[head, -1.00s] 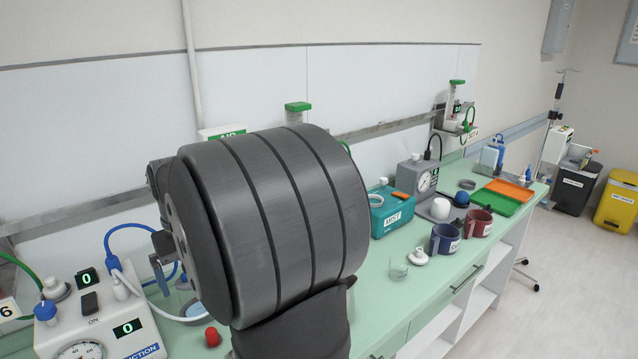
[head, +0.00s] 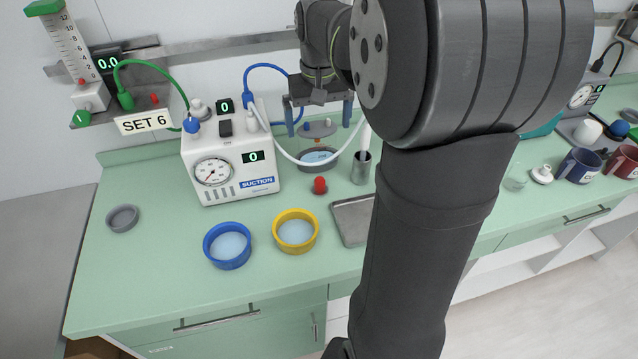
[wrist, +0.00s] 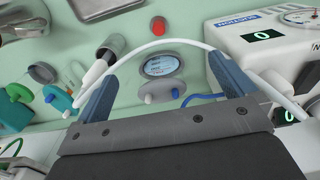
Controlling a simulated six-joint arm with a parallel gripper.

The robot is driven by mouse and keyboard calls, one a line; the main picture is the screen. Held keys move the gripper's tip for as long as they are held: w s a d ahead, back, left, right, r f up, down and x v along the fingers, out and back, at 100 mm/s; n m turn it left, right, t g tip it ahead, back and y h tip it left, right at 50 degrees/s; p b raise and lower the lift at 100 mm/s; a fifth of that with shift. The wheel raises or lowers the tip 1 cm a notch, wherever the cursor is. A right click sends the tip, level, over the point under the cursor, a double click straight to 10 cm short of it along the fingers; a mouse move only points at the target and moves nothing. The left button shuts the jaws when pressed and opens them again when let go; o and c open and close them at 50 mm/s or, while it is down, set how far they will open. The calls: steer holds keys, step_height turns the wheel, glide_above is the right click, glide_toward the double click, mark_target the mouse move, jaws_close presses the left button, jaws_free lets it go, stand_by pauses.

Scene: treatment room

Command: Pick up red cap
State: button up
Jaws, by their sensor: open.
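The red cap (head: 320,185) stands on the green counter, in front of a grey round bowl and to the right of the suction unit. It also shows near the top middle of the wrist view (wrist: 158,26). My gripper (head: 318,122) is open and empty, above and behind the cap, over the grey bowl. In the wrist view, the two blue-grey fingers (wrist: 163,70) are spread wide, and the cap lies beyond their tips, apart from them.
The suction unit (head: 231,160) stands left of the cap, its pale hose looping near my fingers. A grey bowl (head: 318,166), a metal cup (head: 361,168) and a metal tray (head: 352,222) are close by. Blue (head: 227,262) and yellow (head: 296,248) bowls sit in front.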

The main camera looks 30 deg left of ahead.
mark_target(320, 179)
steer(key=c, duration=1.1)
step_height(320, 179, down, 19)
steer(key=n, duration=0.9)
steer(key=shift+w+r, duration=0.1)
steer(key=shift+r, duration=0.1)
